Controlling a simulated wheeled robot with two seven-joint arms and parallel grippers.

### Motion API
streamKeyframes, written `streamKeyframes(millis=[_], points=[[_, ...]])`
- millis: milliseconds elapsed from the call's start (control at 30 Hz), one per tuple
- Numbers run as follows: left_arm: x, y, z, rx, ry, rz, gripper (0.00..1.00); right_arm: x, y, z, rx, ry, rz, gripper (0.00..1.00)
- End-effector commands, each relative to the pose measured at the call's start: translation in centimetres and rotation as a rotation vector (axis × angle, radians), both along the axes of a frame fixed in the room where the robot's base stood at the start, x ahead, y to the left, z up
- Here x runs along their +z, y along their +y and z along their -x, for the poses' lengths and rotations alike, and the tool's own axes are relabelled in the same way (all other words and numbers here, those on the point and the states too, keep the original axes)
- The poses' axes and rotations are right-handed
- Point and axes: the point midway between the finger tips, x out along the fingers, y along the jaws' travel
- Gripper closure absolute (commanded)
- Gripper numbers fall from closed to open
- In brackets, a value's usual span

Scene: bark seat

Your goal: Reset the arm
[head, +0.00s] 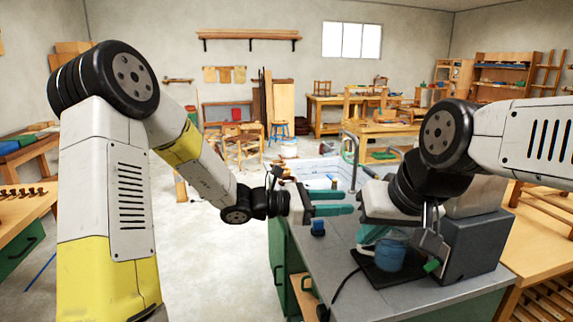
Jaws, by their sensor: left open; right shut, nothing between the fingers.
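My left gripper (332,203) reaches over the grey counter (352,290) from the left. Its two teal fingers are apart and point right, with nothing seen between them. My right arm comes in from the right and bends down over the counter. My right gripper (371,236) has its teal fingers low in front of a grey machine (474,245), just above or behind a blue container (390,257); part of it is hidden. It is shut and holds nothing that I can see.
The blue container stands on a black tray (368,270) by the machine. A small blue object (318,227) stands below my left gripper. A sink (325,172) with a tap lies behind. Workbenches (20,205) stand left and right. Open floor (215,270) lies left of the counter.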

Motion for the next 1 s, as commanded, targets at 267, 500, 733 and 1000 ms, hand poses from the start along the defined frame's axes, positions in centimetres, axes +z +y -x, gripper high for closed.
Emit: streamKeyframes(millis=[267,500,733,1000], points=[[0.8,0.8,4.2,-0.13,-0.197,-0.169,0.58,0.0,0.0,0.0,0.0,0.0,0.0,1.0],[1.1,3.8,9.7,-0.31,-0.489,-0.433,0.58,0.0,0.0,0.0,0.0,0.0,0.0,1.0],[1.1,11.4,15.1,-0.541,-0.911,-0.846,0.58,0.0,0.0,0.0,0.0,0.0,0.0,1.0],[2.9,21.9,18.2,-0.751,-1.317,-1.318,0.58,0.0,0.0,0.0,0.0,0.0,0.0,1.0]])
